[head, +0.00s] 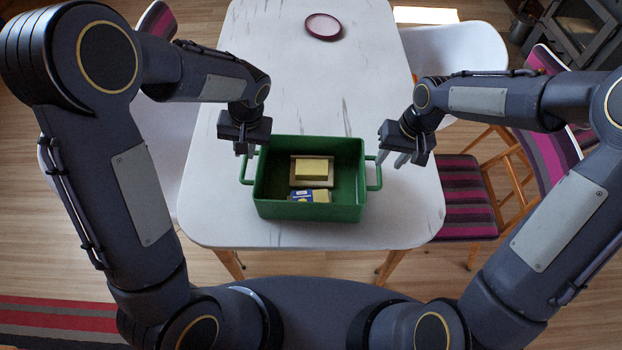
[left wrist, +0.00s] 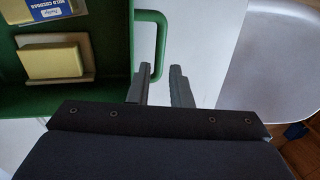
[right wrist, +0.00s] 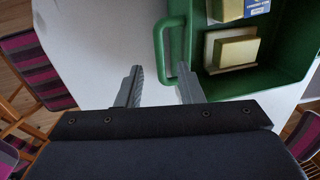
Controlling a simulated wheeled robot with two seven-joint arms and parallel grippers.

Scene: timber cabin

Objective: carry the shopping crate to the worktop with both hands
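The green shopping crate (head: 308,211) stands upright on the white table, with a loop handle at its left and right ends. It holds a yellow block (head: 311,168) on a pale slab and a blue-labelled cheese pack (head: 302,195). My left gripper (head: 245,153) is open at the left handle (left wrist: 163,40); in the left wrist view its fingertips lie close to the handle's near end. My right gripper (head: 391,160) is open at the right handle (right wrist: 160,45), whose bar shows between its fingers. Neither gripper is closed on a handle. I cannot make out a separate worktop.
The table (head: 290,80) is bare around the crate except for a maroon-rimmed plate (head: 323,26) at its far end. A striped-cushion chair (head: 462,195) stands at the right and white chairs (head: 450,50) flank the table. A dark stove (head: 580,30) is at the far right.

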